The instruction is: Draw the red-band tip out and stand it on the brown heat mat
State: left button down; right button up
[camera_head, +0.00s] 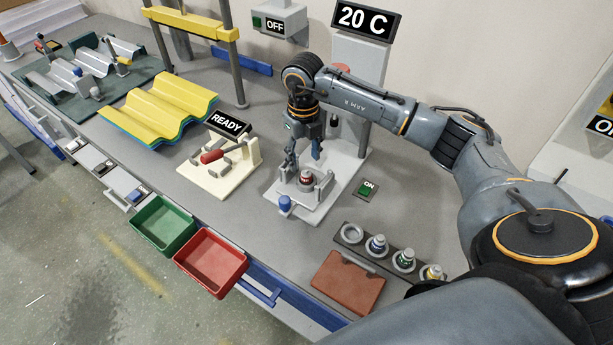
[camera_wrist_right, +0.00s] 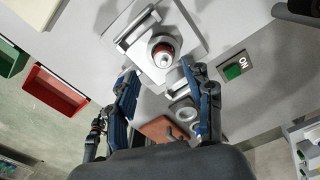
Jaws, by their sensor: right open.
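The red-band tip (camera_head: 306,178) sits upright in the holder of a grey press-like station (camera_head: 325,200). In the right wrist view the red-band tip (camera_wrist_right: 163,54) lies just beyond my fingertips. My right gripper (camera_head: 303,157) is above the tip with its fingers apart and nothing between them. In the right wrist view the fingers of my right gripper (camera_wrist_right: 158,72) are spread to either side, short of the tip. The brown heat mat (camera_head: 347,284) lies bare at the bench's front edge; part of it shows in the wrist view (camera_wrist_right: 158,128). My left gripper is out of view.
A dark rack (camera_head: 377,252) behind the mat has an empty ring (camera_head: 352,232) and tips with blue, green and yellow bands. A green ON switch (camera_head: 367,188) is right of the station. A cream fixture (camera_head: 222,168) stands left, with red (camera_head: 211,262) and green (camera_head: 162,226) bins in front.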

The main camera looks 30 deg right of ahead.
aim_at(306, 170)
jog(key=f, duration=0.1)
jog(key=f+p, duration=0.1)
jog(key=f, duration=0.2)
jog(key=shift+s+d+f+p, duration=0.15)
jog(key=shift+d+p, duration=0.1)
jog(key=shift+p, duration=0.15)
jog(key=shift+f, duration=0.5)
grip_shut()
jog(key=shift+r, duration=0.1)
